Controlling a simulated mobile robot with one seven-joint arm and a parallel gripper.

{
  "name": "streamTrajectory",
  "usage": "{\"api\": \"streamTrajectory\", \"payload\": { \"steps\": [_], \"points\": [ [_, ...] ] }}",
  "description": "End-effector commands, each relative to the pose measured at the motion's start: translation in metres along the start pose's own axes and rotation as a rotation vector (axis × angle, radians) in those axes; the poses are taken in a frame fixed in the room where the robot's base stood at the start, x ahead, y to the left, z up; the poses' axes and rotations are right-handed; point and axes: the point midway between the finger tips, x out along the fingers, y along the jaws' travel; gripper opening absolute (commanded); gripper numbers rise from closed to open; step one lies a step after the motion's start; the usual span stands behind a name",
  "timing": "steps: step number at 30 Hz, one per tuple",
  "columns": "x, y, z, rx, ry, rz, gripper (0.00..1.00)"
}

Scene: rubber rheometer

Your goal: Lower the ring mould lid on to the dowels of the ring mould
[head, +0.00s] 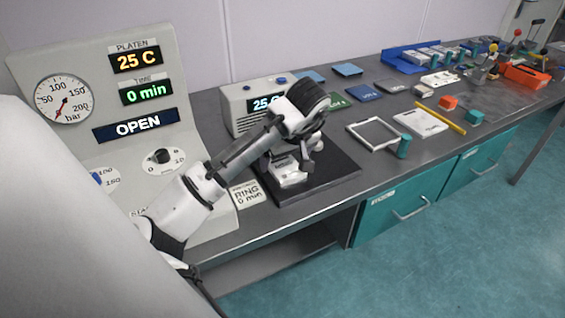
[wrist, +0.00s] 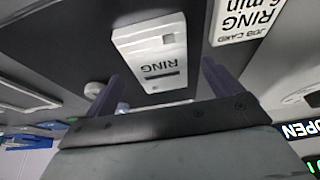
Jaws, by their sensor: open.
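A pale grey block marked RING (wrist: 150,45) shows in the wrist view, its lettering upside down, on a dark plate. In the head view the pale ring mould (head: 290,180) sits on the same plate, partly hidden by my gripper. My gripper (head: 300,160) is just above it, pointing down. In the wrist view my gripper (wrist: 163,80) is open, with one finger on each side of the block's near end. I cannot tell whether the fingers touch it. I cannot make out the lid as separate from the mould, and no dowels are clearly visible.
The dark plate (head: 340,165) lies beside a job card (head: 247,193) and a small heater box (head: 252,108). The press panel (head: 105,115) reads OPEN. A white frame (head: 374,134), a green cylinder (head: 403,146) and a pale sheet (head: 420,122) lie to the right.

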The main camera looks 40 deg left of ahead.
Motion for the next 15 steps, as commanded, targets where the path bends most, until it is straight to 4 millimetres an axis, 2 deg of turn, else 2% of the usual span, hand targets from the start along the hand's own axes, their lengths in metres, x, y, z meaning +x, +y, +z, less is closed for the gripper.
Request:
{"api": "streamTrajectory", "payload": {
  "steps": [4,11,15],
  "points": [
    [0.014,0.000,0.000,0.000,-0.001,0.000,0.91],
    [0.016,0.000,0.001,0.000,0.000,0.001,0.91],
    [0.016,0.000,0.001,0.001,0.000,0.001,0.74]
  ]
}}
